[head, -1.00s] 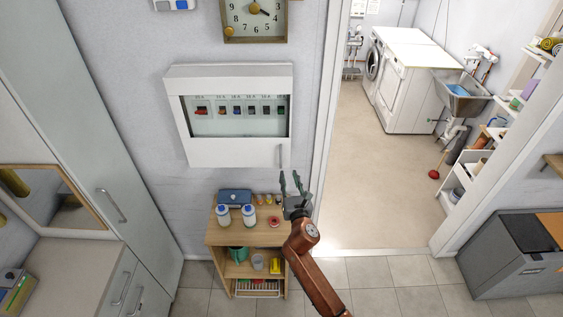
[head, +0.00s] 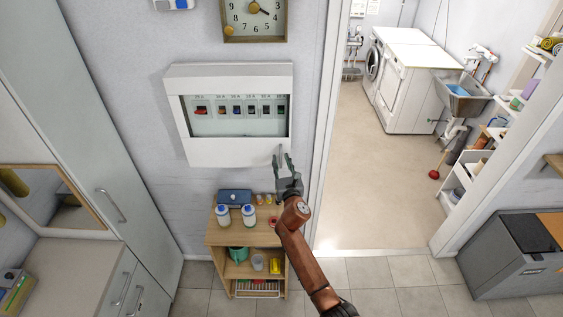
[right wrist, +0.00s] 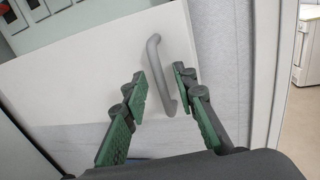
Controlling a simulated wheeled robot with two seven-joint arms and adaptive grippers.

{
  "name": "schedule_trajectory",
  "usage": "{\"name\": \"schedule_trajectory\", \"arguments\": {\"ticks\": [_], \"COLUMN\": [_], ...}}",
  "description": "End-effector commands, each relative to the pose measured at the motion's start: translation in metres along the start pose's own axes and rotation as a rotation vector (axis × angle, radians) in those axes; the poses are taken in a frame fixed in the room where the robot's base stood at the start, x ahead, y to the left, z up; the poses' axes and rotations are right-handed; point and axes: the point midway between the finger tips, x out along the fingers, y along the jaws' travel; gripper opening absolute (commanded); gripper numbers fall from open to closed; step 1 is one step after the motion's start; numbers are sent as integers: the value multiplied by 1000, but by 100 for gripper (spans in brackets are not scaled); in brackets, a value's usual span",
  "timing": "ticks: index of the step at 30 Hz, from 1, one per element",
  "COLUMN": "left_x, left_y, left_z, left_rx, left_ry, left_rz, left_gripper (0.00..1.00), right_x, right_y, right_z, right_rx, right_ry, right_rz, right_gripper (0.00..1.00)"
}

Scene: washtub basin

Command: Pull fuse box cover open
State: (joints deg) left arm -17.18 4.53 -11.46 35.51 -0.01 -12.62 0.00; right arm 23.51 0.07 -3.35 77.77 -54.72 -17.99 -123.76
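The fuse box cover (head: 225,152) is a white wall-mounted panel with a window showing a row of coloured fuses. It looks shut. Its grey bar handle (head: 281,152) is at the lower right corner. In the right wrist view the handle (right wrist: 157,65) runs lengthwise between the two green-padded fingers. My right gripper (head: 284,162) is open at the handle, with one finger on each side; it also shows in the right wrist view (right wrist: 160,88). Gaps show between the pads and the handle. The lower handle end lies between the fingers. My left gripper is not in view.
A wooden shelf (head: 267,240) with bottles (head: 249,215) and a blue box (head: 234,196) stands below the fuse box. A clock (head: 254,19) hangs above. A door frame (head: 328,110) is close on the right. Tall grey cabinets (head: 110,130) stand left.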

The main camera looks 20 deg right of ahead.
Motion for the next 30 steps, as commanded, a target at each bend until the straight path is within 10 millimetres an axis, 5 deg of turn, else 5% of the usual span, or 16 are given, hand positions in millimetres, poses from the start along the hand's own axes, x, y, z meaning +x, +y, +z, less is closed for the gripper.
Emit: {"name": "schedule_trajectory", "arguments": {"ticks": [12,30], "left_x": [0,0], "left_y": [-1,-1], "left_z": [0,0], "left_rx": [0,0], "left_ry": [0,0], "left_rz": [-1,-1], "left_gripper": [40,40], "right_x": [0,-1], "right_y": [0,0], "right_z": [0,0], "right_rx": [0,0], "right_ry": [0,0], "right_rz": [0,-2], "right_gripper": [0,0]}}
